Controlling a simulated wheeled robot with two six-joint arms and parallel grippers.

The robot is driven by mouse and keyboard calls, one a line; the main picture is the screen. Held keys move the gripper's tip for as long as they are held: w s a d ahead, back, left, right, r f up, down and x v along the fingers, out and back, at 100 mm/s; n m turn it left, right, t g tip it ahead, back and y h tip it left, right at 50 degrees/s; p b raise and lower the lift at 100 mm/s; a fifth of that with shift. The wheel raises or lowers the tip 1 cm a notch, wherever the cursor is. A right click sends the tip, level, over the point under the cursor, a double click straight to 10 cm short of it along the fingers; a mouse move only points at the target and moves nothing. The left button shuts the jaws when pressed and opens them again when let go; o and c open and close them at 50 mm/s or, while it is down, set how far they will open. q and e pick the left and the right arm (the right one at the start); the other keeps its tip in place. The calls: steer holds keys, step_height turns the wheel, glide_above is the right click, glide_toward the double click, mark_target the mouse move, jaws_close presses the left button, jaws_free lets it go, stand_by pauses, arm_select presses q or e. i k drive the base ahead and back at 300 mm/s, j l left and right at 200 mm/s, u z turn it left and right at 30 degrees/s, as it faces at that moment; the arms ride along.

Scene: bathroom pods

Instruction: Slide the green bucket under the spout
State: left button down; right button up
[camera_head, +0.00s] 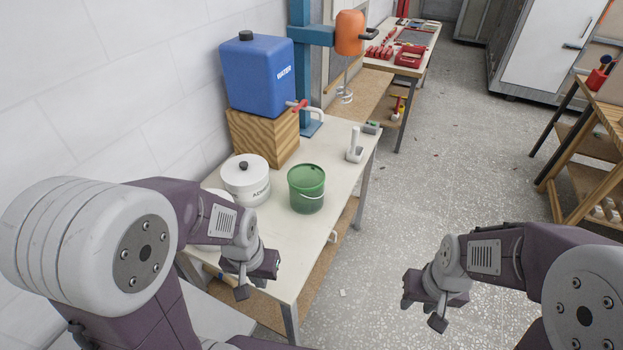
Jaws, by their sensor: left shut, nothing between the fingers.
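The green bucket (306,190) stands upright on the pale worktable, with its thin handle hanging on the front side. The spout (312,112) is a pale curved pipe with a red tap on the blue water container (257,75). That container sits on a wooden block (262,137) behind the bucket. The bucket stands nearer to me than the spout and is not under it. My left gripper (256,282) is shut and empty at the table's near edge, in front of the bucket and apart from it. My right gripper (422,310) is over the floor to the right; its jaw opening is unclear.
A white lidded tub (246,180) stands just left of the bucket. A white stand-like object (355,146) is at the table's right side, and a blue post (302,60) rises behind. Bare tabletop (322,158) lies between bucket and spout. Open floor is to the right.

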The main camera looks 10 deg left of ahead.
mark_target(306, 181)
steer(key=i+l+u, duration=0.15)
steer(key=l, duration=0.25)
steer(key=i+l+u, duration=0.15)
steer(key=l, duration=0.3)
steer(key=l+u, duration=0.1)
steer(key=l, duration=0.3)
steer(key=i+l+u, duration=0.2)
steer(key=i, duration=0.2)
steer(key=i+l+u, duration=0.2)
steer(key=i, duration=0.25)
